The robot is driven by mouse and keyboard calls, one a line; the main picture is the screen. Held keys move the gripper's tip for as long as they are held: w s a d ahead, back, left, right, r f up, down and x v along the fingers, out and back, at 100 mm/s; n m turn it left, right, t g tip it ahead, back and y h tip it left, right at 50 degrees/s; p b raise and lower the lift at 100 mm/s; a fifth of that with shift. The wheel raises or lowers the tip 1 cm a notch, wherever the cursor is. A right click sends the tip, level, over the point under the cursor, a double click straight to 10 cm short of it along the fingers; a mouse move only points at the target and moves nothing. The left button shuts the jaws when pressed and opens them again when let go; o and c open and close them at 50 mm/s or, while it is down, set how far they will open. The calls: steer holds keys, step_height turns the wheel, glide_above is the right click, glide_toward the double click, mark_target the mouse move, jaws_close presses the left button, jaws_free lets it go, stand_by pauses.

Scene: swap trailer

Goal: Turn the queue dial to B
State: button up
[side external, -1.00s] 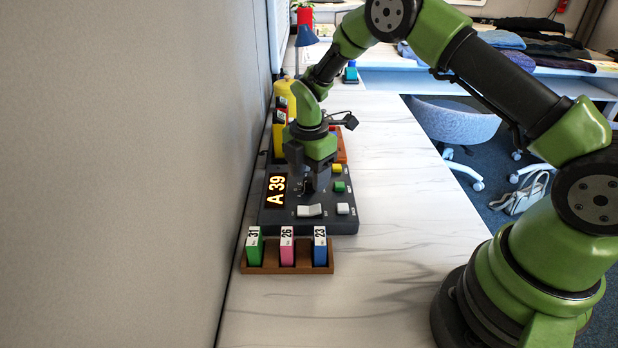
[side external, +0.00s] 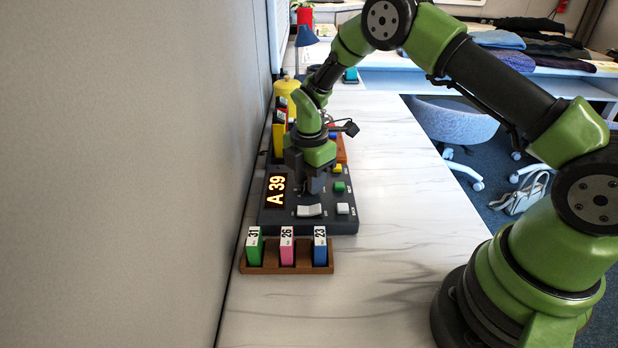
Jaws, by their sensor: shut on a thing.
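The dark control panel (side external: 333,224) lies on the table along the wall. Its lit display (side external: 277,191) reads "A 39". My gripper (side external: 314,187) points down over the middle of the panel, just right of the display. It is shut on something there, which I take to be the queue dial. The dial itself is hidden behind the gripper fingers, so its pointer and letter cannot be read. A white rocker switch (side external: 309,210), a white button (side external: 342,208), a green button (side external: 339,187) and a yellow button (side external: 337,169) show around the gripper.
A wooden rack (side external: 289,270) with green, pink and blue tags stands in front of the panel. A yellow container (side external: 287,88) and an orange-brown tray (side external: 341,150) are behind it. The wall is close on the left. The white table (side external: 400,225) is clear to the right.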

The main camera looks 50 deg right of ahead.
steer(key=m, duration=0.4)
steer(key=shift+m, duration=2.2)
steer(key=o, duration=0.9)
steer(key=shift+r, duration=0.1)
step_height(320, 180, up, 10)
steer(key=shift+f, duration=0.1)
